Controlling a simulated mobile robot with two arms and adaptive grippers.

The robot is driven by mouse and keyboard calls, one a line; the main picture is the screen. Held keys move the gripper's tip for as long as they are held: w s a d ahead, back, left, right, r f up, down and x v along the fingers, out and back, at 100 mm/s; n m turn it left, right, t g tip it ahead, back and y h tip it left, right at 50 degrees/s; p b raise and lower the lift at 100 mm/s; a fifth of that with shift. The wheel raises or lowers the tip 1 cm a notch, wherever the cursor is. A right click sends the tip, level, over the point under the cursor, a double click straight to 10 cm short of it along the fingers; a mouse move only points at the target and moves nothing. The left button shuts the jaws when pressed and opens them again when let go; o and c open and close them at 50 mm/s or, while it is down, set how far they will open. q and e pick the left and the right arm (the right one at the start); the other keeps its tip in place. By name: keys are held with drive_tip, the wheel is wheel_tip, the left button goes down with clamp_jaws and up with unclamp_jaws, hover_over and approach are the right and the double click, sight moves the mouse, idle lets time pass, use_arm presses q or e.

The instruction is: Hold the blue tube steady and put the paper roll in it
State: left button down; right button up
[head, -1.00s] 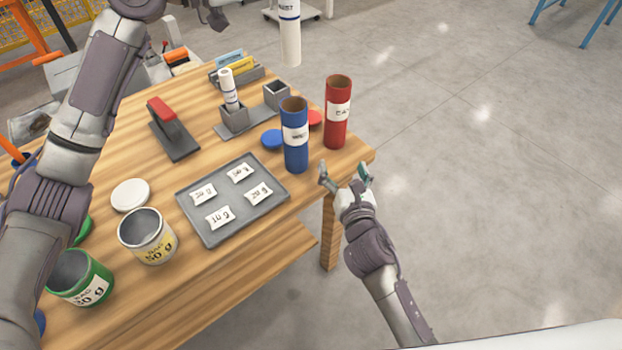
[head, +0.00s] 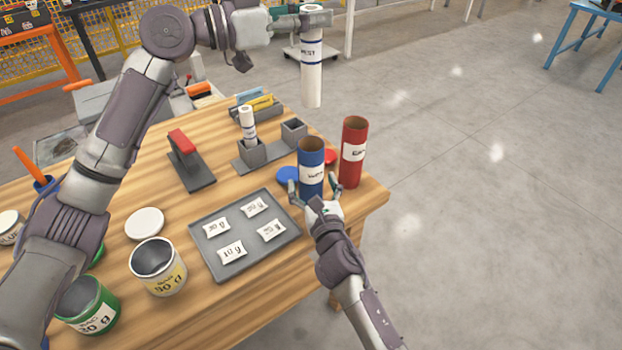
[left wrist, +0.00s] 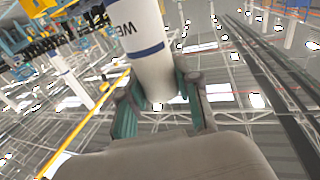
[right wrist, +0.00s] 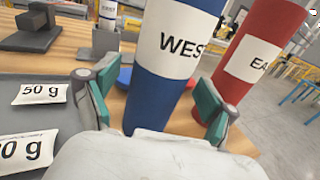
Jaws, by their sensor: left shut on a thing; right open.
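The blue tube (head: 311,158) stands upright and open-topped near the table's right corner, with a white label reading WEST in the right wrist view (right wrist: 170,60). My right gripper (head: 315,192) is open, its fingers on either side of the blue tube's lower part; whether they touch it I cannot tell. The white paper roll (head: 312,75) with blue bands hangs upright from my left gripper (head: 303,14), which is shut on its upper end. The roll is above and behind the blue tube in the head view. The left wrist view shows the roll (left wrist: 148,45) between the fingers.
A red tube (head: 354,145) stands close to the right of the blue tube. Blue (head: 287,176) and red lids lie beside them. A holder (head: 252,152) with another roll, a grey tray (head: 240,262) with labelled packets, a stamp-like tool (head: 190,165) and cans occupy the table.

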sight(310, 90)
drive_tip(key=shift+x, duration=0.85)
drive_tip(key=shift+c, duration=0.2)
drive_tip(key=c, duration=1.2)
use_arm(q)
drive_tip(key=shift+f, duration=6.5)
drive_tip(key=c, duration=0.7)
unclamp_jaws()
